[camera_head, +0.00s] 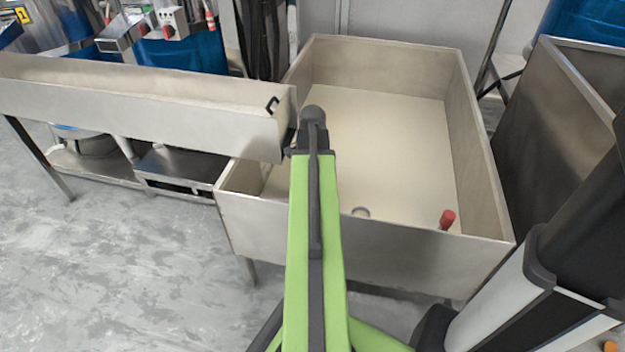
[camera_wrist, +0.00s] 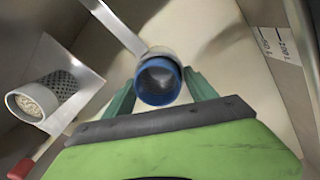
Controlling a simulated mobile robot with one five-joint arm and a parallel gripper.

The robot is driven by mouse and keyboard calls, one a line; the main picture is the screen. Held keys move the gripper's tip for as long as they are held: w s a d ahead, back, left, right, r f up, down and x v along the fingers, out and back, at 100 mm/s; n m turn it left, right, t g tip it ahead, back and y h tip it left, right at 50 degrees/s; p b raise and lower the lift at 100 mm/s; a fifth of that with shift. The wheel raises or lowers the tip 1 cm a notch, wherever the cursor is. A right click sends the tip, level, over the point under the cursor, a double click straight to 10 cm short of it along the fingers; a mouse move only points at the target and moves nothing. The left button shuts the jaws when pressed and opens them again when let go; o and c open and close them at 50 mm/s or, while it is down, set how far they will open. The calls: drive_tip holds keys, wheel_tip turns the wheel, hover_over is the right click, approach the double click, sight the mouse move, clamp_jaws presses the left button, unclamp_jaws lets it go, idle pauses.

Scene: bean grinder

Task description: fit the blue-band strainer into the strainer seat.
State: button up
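The blue-band strainer (camera_wrist: 158,82) is in the upper middle of the wrist view, its round dark opening facing the camera. The two teal fingers of my gripper (camera_wrist: 159,90) lie close on either side of the blue band and appear closed on it. A pale collar shows behind the band, where a flat metal strip (camera_wrist: 115,25) meets it; I cannot tell whether they are joined. I cannot identify the strainer seat with certainty. In the head view my arm hides the gripper and strainer.
A perforated cylinder with a white rim (camera_wrist: 32,104) and pale contents lies against a metal plate (camera_wrist: 85,90). The large metal tank (camera_head: 380,255) has a red-capped piece (camera_head: 447,219) at its near wall. A metal trough (camera_head: 150,105) lies left of my arm.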

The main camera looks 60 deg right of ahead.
drive_tip(key=shift+o, duration=0.9)
drive_tip(key=shift+r, duration=0.15)
wheel_tip(320, 180, up, 17)
drive_tip(key=p, duration=1.7)
